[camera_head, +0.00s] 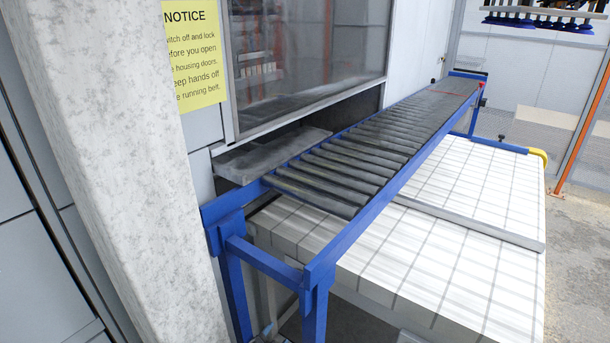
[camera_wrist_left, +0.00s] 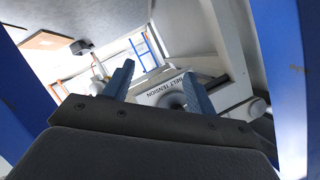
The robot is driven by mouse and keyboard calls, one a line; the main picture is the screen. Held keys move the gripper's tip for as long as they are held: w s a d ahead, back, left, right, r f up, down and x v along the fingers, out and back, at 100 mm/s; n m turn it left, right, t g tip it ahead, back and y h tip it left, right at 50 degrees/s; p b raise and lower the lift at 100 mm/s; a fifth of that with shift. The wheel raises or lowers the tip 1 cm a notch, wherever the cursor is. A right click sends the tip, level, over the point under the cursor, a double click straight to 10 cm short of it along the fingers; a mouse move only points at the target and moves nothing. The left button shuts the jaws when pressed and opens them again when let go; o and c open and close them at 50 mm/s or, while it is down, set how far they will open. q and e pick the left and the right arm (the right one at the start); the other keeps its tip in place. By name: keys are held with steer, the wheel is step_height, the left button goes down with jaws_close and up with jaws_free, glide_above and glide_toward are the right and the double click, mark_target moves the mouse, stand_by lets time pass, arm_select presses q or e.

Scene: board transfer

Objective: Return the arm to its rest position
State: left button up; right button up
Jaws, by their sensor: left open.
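My left gripper (camera_wrist_left: 158,69) shows in the left wrist view as two blue fingers standing apart, open, with nothing held between them. Behind the fingers is a plate lettered BELT TENSION with a dark round knob (camera_wrist_left: 174,101), which appears between the fingers. I cannot tell whether either finger touches it. In the head view only a small part of what seems to be my left arm's end shows low beside the blue conveyor legs; its fingers are not clear there. My right gripper is in neither view.
A blue-framed roller conveyor (camera_head: 355,150) runs away to the right, above a white gridded surface (camera_head: 450,250). A mottled pale pillar (camera_head: 110,150) fills the left. A yellow notice (camera_head: 193,55) hangs beside a glazed housing (camera_head: 300,60). Blue frame members (camera_wrist_left: 280,60) border the wrist view.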

arm_select(q)
steer(key=s+a+f+n+g+y, duration=0.1)
steer(key=s+a+f+n+g, duration=0.1)
steer(key=s+f, duration=0.5)
steer(key=s+a+f+n+g+y, duration=0.1)
steer(key=s+a+f+n+g, duration=0.2)
steer(key=s, duration=1.7)
steer(key=s+a+f+n+g+y, duration=0.2)
steer(key=s+f+n+g, duration=0.3)
steer(key=s+f, duration=0.5)
steer(key=s+a+g, duration=0.1)
steer(key=s+g, duration=0.1)
steer(key=s, duration=0.1)
steer(key=shift+s+f, duration=0.3)
steer(key=shift+s, duration=0.05)
steer(key=shift+c, duration=0.3)
